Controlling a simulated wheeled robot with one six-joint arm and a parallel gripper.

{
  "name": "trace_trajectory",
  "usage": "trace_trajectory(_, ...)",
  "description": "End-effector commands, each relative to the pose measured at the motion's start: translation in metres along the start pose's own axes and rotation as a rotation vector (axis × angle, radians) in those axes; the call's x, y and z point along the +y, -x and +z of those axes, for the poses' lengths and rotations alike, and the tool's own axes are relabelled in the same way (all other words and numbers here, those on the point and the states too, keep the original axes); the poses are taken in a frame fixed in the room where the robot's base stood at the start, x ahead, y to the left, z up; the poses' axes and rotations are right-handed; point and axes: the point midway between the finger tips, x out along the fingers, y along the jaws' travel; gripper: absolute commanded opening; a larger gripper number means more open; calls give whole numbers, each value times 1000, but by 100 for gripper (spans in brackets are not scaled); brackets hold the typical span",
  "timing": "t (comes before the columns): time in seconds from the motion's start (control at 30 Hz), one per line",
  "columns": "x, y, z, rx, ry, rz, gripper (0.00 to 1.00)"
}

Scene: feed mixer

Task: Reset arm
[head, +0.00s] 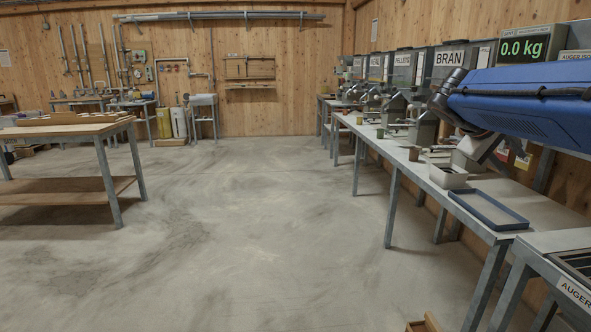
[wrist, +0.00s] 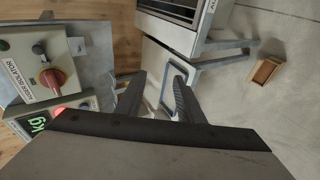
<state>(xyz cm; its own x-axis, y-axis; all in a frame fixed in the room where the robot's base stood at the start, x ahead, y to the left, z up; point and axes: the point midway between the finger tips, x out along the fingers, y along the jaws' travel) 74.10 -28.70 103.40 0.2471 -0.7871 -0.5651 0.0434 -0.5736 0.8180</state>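My arm reaches in from the right edge of the head view, above the right-hand bench. My gripper (wrist: 158,92) shows in the wrist view as two dark fingers spread apart with nothing held between them. Past the fingers are a blue-rimmed tray and pale floor, both well beyond the fingertips. In the head view, the wrist end of my arm is raised over the bench and the fingers are hard to make out.
A long bench along the right wall holds several feed dispensers, a grey bin (head: 448,177) and a blue-rimmed tray (head: 488,209). A display (head: 522,49) reads 0.0 kg. A wooden box (wrist: 265,71) is on the floor. A table (head: 64,131) stands left; middle floor is clear.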

Motion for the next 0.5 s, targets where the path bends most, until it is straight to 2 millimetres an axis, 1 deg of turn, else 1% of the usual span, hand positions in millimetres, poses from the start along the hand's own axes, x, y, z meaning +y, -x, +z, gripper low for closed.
trace_trajectory(0.03, -18, 4, 16, 14, -12, -48, 34)
trace_trajectory(0.1, -47, 8, 35, 32, -29, -121, 34)
trace_trajectory(0.17, -71, 12, 51, 49, -46, -183, 34)
trace_trajectory(0.2, -87, 15, 61, 59, -58, -224, 34)
trace_trajectory(0.37, -154, 29, 103, 96, -111, -387, 34)
trace_trajectory(0.4, -170, 33, 113, 104, -125, -427, 34)
trace_trajectory(0.47, -194, 38, 128, 117, -148, -487, 34)
trace_trajectory(0.5, -211, 42, 138, 124, -164, -527, 34)
